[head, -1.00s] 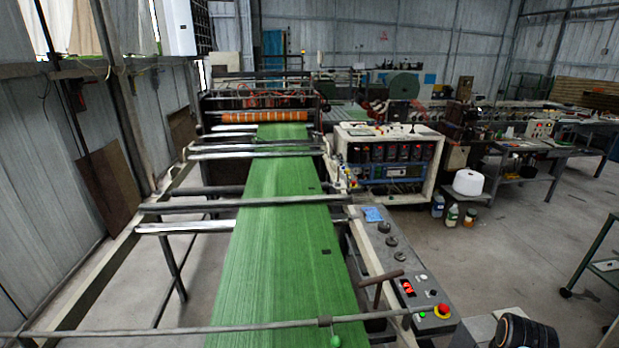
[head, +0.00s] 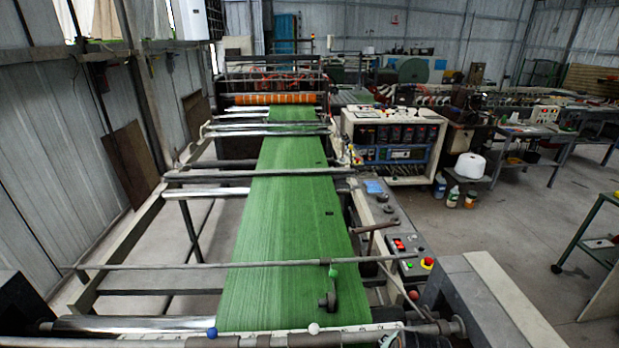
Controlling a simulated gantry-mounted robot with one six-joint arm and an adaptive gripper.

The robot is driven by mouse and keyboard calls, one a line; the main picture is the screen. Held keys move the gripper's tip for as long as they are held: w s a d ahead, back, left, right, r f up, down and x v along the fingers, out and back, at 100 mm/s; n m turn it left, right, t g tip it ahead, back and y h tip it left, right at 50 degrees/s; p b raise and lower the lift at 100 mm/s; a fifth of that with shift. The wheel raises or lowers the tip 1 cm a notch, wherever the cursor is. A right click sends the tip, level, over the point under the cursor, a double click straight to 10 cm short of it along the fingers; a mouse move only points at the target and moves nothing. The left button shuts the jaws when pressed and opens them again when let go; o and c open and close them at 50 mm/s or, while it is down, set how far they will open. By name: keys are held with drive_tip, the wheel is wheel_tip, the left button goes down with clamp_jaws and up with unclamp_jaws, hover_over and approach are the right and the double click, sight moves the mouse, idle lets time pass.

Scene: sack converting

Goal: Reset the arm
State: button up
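My gripper is not in view. No part that I can surely call my arm shows, so its pose cannot be told. A dark rounded part (head: 422,341), cut off by the bottom edge right of the middle, cannot be identified. The sack machine lies ahead, with a long green woven web (head: 290,215) running away from me over its rollers to an orange roller (head: 270,99).
A control panel (head: 393,225) with a red stop button stands right of the web. A cabinet of dials (head: 390,145) is behind it. A grey block (head: 490,300) fills the near right. A green-legged table (head: 590,235) stands far right. Open floor (head: 500,222) lies between.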

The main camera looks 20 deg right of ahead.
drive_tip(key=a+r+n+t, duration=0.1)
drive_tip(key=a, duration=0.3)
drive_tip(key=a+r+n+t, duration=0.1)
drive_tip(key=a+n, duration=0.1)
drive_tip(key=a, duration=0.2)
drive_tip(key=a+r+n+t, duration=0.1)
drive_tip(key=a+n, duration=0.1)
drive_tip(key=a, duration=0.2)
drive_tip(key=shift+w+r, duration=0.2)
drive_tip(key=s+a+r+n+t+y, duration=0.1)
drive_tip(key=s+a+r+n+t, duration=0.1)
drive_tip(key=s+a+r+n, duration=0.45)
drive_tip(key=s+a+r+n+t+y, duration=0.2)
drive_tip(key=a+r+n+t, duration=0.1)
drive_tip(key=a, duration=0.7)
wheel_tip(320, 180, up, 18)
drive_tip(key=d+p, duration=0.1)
drive_tip(key=p, duration=1.8)
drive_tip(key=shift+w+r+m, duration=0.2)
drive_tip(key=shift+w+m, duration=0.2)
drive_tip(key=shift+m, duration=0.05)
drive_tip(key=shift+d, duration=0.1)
